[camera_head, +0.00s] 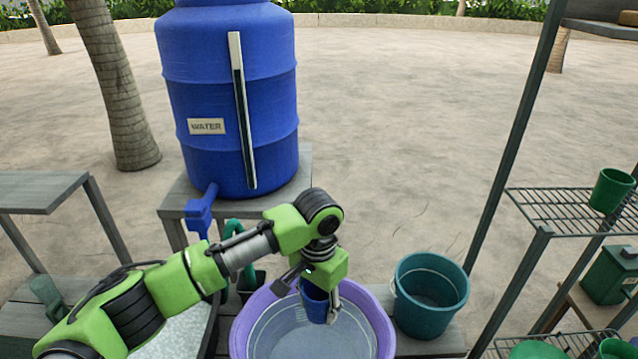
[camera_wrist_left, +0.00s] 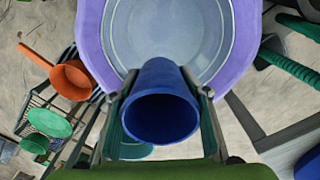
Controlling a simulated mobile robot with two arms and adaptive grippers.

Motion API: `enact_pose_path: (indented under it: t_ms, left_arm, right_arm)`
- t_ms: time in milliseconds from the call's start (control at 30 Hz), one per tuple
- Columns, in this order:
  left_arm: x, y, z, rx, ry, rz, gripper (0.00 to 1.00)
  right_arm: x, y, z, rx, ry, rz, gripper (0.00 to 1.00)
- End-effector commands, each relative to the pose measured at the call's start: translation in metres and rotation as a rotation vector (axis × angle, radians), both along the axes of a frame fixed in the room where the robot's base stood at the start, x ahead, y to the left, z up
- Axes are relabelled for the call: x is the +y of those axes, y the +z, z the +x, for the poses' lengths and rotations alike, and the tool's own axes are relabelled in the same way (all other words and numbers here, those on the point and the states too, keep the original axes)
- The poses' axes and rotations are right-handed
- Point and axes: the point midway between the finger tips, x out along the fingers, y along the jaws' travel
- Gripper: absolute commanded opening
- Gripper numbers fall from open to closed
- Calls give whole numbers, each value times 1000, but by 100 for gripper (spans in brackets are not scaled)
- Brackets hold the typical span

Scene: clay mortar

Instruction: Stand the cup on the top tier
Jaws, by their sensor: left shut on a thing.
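A blue cup (camera_head: 314,303) is in my left gripper (camera_head: 317,296), held above the purple basin (camera_head: 243,325) in the head view. In the left wrist view the cup (camera_wrist_left: 160,110) sits between the two fingers, which are shut on its sides, with its opening toward the camera. The tiered wire rack stands at the right in the head view. Its upper wire tier (camera_head: 550,208) bears a green cup (camera_head: 611,190) near the right end. A lower wire tier (camera_head: 490,352) shows partly at the bottom edge. My right gripper is not in view.
A teal bucket (camera_head: 430,300) stands between the basin and the rack. A blue water barrel (camera_head: 228,100) with a tap stands behind my left arm. Dark rack posts (camera_head: 512,150) rise at the right. The left part of the upper wire tier is bare.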

Motion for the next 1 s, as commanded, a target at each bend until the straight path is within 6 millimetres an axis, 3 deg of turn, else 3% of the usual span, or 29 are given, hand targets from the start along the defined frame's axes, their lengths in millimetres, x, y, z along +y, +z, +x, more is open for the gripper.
enact_pose_path:
  t_ms: [167,267,500,700,833,1000]
  left_arm:
    - [16,1,-5,-3,57,0,21]
    - [40,3,-16,-3,142,1,21]
    - [112,15,-69,-5,401,2,21]
    - [160,22,-121,-2,571,3,21]
    - [178,24,-145,-1,638,2,21]
    - [187,26,-158,-2,674,-1,21]
  right_arm:
    - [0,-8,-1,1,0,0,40]
    - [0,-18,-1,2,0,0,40]
    - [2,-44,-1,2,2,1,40]
    - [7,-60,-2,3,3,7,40]
    - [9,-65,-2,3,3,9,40]
    - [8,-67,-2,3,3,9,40]
